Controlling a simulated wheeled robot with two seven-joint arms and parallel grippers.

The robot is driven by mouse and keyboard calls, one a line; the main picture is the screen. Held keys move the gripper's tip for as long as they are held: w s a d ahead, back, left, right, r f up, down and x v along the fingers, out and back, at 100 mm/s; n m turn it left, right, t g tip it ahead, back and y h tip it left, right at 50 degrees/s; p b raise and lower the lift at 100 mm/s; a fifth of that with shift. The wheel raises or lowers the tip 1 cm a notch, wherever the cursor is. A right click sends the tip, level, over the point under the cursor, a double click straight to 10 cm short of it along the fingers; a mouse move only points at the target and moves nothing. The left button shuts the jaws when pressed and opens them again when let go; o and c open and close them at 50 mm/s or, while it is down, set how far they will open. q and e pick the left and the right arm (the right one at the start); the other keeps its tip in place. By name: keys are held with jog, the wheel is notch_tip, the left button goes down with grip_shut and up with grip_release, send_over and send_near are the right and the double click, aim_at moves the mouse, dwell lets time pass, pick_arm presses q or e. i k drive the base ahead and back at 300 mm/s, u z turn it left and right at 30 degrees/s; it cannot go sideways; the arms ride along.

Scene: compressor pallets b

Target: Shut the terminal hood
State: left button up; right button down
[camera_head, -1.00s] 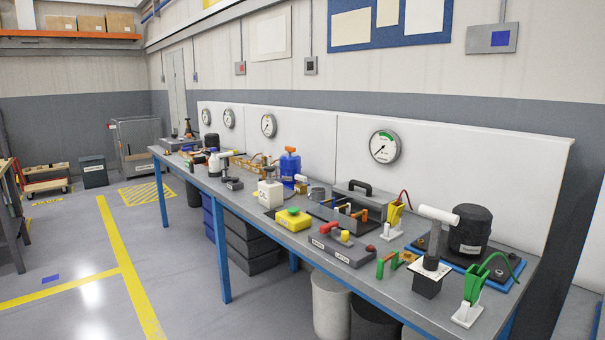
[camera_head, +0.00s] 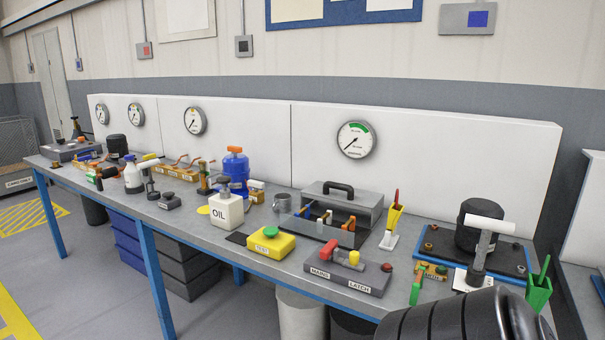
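The terminal hood appears to be the grey box-like cover (camera_head: 367,210) with a black handle on top, on the bench right of the middle. It looks open, tilted back behind a dark base (camera_head: 318,230). Several small blue, white and orange terminals or levers (camera_head: 347,228) stand exposed in front of it. Neither gripper is in view. A dark ribbed part at the bottom right looks like my own arm; its gripper end is not visible.
A white panel with gauges rises behind.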

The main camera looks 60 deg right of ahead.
aim_at(339, 194)
jog(key=z, duration=0.5)
jog(key=i, duration=0.95)
jog(key=z, duration=0.9)
